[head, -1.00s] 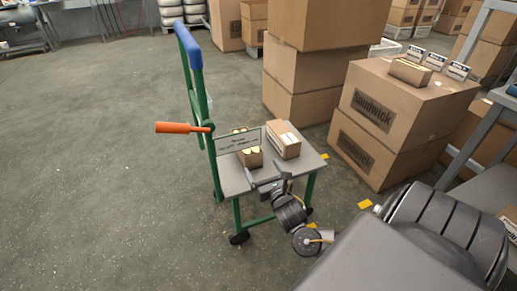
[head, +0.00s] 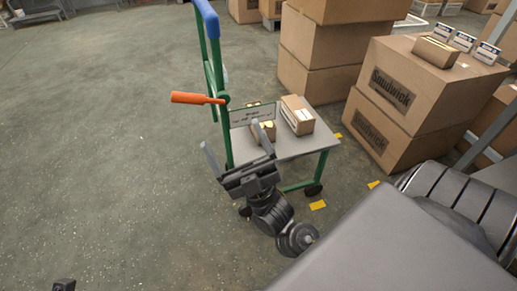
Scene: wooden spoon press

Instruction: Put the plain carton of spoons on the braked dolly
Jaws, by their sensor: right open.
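The dolly has a green frame, a blue-topped handle, an orange lever (head: 197,98) and a grey deck (head: 305,145). A brown carton (head: 297,115) with a pale label stands on the deck. Another closed carton (head: 436,52) lies on stacked boxes at the right; I cannot tell which carton is the plain one. My right gripper (head: 230,135) is open and empty, in front of the deck's near left side. A dark piece (head: 63,285) at the bottom edge may be my left gripper.
More boxes (head: 320,55) stand behind the deck. Yellow marks (head: 318,205) lie on the floor around the dolly. The floor at the left is clear.

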